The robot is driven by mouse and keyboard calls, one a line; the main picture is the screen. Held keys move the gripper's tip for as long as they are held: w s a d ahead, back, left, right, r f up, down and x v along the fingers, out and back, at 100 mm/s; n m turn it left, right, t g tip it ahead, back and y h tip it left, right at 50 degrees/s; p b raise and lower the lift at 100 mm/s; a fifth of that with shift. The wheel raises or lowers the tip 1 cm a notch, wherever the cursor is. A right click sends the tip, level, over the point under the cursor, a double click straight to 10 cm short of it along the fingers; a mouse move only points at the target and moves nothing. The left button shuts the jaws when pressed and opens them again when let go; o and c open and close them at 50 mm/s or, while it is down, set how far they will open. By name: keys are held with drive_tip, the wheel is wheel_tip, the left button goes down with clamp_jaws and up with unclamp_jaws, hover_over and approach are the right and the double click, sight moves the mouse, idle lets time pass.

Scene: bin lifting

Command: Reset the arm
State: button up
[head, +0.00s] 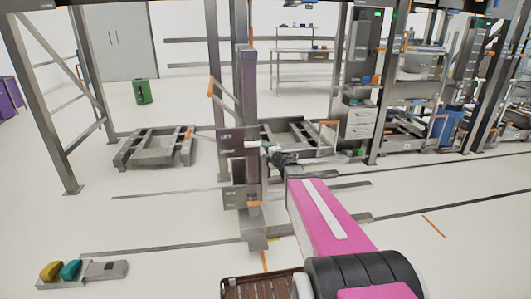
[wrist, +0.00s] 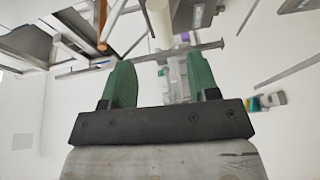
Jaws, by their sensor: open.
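My gripper (wrist: 162,78) shows in the wrist view with its two green fingers spread apart. Nothing is held between them. Behind the gap is a pale, blurred structure that I cannot make out. In the head view my pink arm reaches forward from the bottom right toward a grey metal post (head: 245,130). A small dark shape at its far end is probably my gripper, but its fingers are too small to tell. I cannot tell whether it touches the post.
A green bin (head: 142,92) stands on the floor at the back left. Low grey frames (head: 155,148) lie behind the post. Yellow and teal pieces (head: 60,270) sit at the lower left. Metal racks (head: 360,90) fill the right. Open pale floor (head: 150,220) lies at left.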

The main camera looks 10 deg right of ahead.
drive_tip(key=s+d+f+m+g+h, duration=0.5)
drive_tip(key=s+d+f+m+h, duration=0.35)
drive_tip(key=m, duration=0.65)
drive_tip(key=s+a+f+m+g+y, duration=0.1)
drive_tip(key=s+a+f+m+g, duration=0.2)
drive_tip(key=s, duration=0.6)
drive_tip(key=s+a+f+m+g, duration=0.4)
drive_tip(key=s+a+f+g, duration=0.1)
drive_tip(key=s+g, duration=0.3)
drive_tip(key=shift+s+a+f+y, duration=0.25)
drive_tip(key=shift+s+a+y, duration=0.1)
drive_tip(key=shift+s, duration=0.5)
drive_tip(key=shift+o, duration=0.2)
